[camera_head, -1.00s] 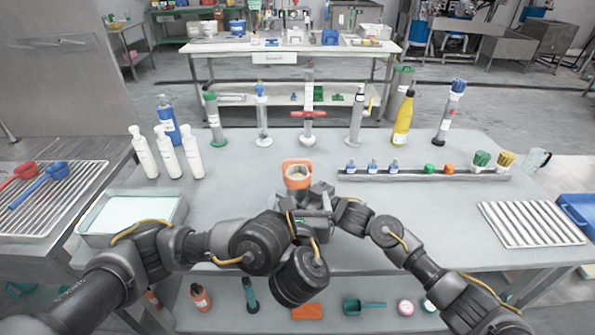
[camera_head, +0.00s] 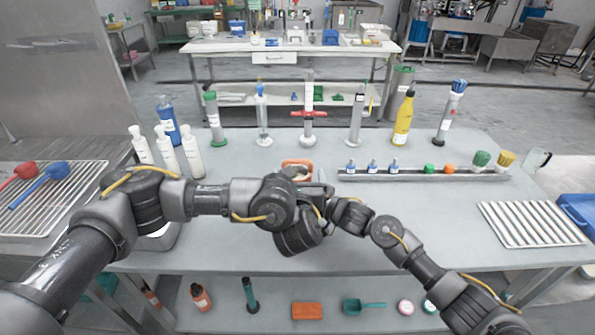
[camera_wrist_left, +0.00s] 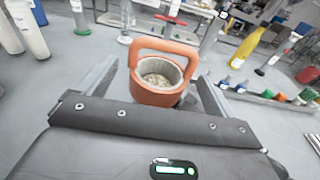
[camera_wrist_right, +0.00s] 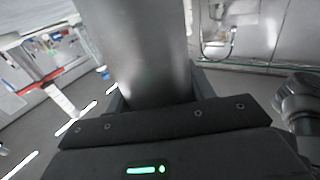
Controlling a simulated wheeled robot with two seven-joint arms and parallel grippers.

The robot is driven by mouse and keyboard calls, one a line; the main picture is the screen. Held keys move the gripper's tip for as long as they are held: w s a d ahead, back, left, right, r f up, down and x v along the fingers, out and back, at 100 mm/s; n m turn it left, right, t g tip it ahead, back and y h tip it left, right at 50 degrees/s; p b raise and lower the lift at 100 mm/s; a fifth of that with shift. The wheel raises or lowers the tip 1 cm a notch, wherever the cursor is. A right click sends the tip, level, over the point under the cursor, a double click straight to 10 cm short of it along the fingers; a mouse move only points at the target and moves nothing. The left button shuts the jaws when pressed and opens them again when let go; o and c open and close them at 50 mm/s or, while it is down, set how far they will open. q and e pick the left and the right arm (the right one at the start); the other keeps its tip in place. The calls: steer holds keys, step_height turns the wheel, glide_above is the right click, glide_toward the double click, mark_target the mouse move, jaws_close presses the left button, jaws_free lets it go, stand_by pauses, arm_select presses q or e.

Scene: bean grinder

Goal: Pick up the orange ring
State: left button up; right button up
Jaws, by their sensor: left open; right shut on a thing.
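The orange ring (camera_wrist_left: 150,92), with a raised loop handle, surrounds a light grey cup (camera_wrist_left: 160,72) in the left wrist view. Grainy stuff shows inside the cup. My right gripper (camera_wrist_right: 157,92) is shut on a grey cylinder (camera_wrist_right: 140,45). In the head view my left wrist hides both gripper tips.
White bottles (camera_head: 192,152) stand to the left. A rack (camera_head: 420,176) with small bottles and brushes lies to the right. Tall tools and a yellow bottle (camera_head: 404,118) line the table's back. A wire rack (camera_head: 530,222) lies on the right.

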arm_select(q)
steer(key=shift+w+f, duration=0.2)
steer(key=shift+w, duration=1.05)
steer(key=c, duration=1)
step_height(320, 180, up, 10)
arm_select(e)
steer(key=o, duration=1.3)
steer(key=shift+c, duration=0.2)
